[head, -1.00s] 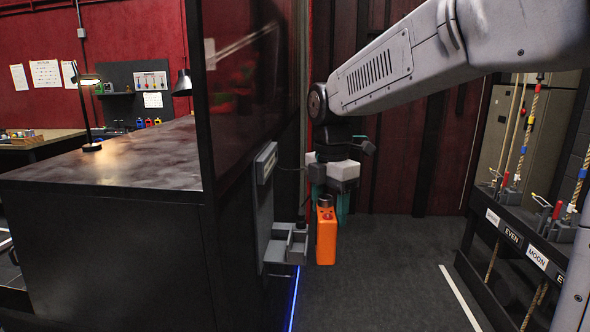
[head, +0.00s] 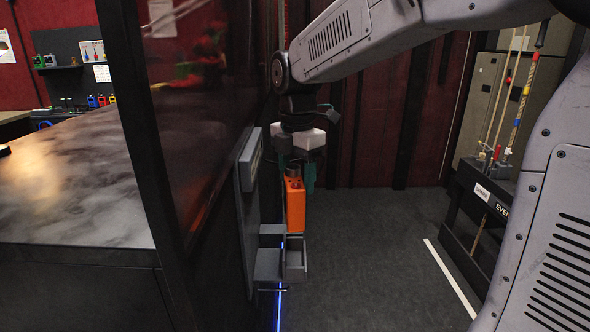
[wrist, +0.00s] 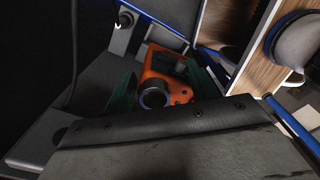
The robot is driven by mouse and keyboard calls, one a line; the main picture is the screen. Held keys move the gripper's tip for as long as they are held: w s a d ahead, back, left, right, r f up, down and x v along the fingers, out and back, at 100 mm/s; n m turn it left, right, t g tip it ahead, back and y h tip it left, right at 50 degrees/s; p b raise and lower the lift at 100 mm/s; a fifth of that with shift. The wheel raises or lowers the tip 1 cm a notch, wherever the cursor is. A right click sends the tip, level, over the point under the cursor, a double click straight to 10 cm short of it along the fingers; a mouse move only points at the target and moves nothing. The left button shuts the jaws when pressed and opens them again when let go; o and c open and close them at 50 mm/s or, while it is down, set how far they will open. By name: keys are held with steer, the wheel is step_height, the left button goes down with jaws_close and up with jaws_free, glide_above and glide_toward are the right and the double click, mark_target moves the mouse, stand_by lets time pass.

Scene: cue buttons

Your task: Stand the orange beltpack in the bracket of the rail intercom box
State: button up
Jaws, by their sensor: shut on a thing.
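The orange beltpack (head: 294,205) hangs upright below my gripper (head: 295,180), which is shut on its top end. In the wrist view the beltpack (wrist: 165,75) sits between the green fingers, with its round dark knob toward the camera. The rail intercom box (head: 248,200) is a grey unit on the dark panel at the left. Its bracket (head: 295,262), an open-topped grey holder, juts out low on the box. In the head view the beltpack is over the bracket, its lower end at about the bracket's top edge; I cannot tell whether it is inside.
A dark-sided counter with a marbled top (head: 70,190) and a tall glossy panel (head: 190,110) stand at the left. A rope rack (head: 480,205) stands at the right. The floor (head: 370,260) between is clear, with a blue light strip by the panel.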

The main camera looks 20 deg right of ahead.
steer(key=shift+f, duration=2.4)
steer(key=shift+d+f+m, duration=0.15)
steer(key=shift+d+m, duration=0.1)
steer(key=shift+m, duration=0.35)
step_height(320, 180, down, 6)
stand_by(3.0)
